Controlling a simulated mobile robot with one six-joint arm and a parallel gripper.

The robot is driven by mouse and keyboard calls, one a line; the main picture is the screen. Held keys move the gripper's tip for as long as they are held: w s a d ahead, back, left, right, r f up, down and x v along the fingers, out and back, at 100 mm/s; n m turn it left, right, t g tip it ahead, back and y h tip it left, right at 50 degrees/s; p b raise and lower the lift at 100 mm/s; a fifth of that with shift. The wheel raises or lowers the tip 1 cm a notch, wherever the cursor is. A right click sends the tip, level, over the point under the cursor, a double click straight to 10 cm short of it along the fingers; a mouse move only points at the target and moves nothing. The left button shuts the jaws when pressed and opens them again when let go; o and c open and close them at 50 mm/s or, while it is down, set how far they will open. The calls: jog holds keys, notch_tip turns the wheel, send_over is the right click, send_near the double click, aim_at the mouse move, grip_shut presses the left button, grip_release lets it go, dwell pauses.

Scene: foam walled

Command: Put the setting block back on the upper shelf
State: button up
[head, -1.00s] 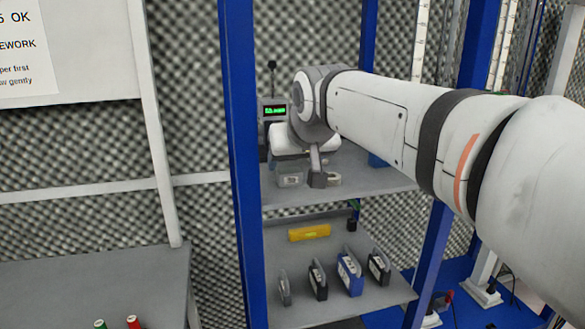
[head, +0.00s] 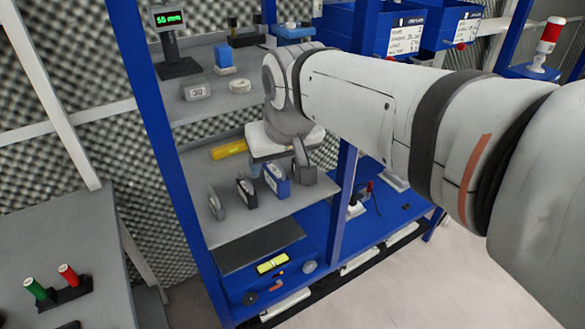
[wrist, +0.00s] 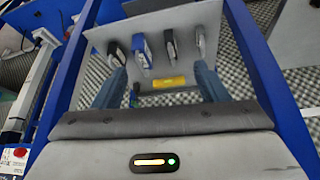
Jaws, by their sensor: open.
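A grey block marked "30" (head: 196,90), which looks like the setting block, sits on the upper shelf (head: 190,111) in the head view. My gripper (head: 303,172) is lower and to the right of it, in front of the right part of the lower shelf (head: 240,229). The block does not show in the wrist view. There my gripper (wrist: 160,78) has its two fingers spread, with nothing between them but the view of the lower shelf beyond. My arm hides part of both shelves.
The upper shelf also holds a digital display (head: 168,20), a blue block (head: 224,70) and a white ring-like piece (head: 240,86). The lower shelf holds a yellow bar (head: 229,149) and several upright cases (head: 276,180). Blue posts (head: 150,130) frame the shelves.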

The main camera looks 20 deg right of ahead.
jog(key=s+d+f+m+g, duration=0.1)
jog(key=s+d+f, duration=0.3)
jog(key=s+f, duration=0.5)
notch_tip(320, 180, down, 3)
jog(key=shift+s+d+g, duration=0.3)
jog(key=shift+g, duration=0.5)
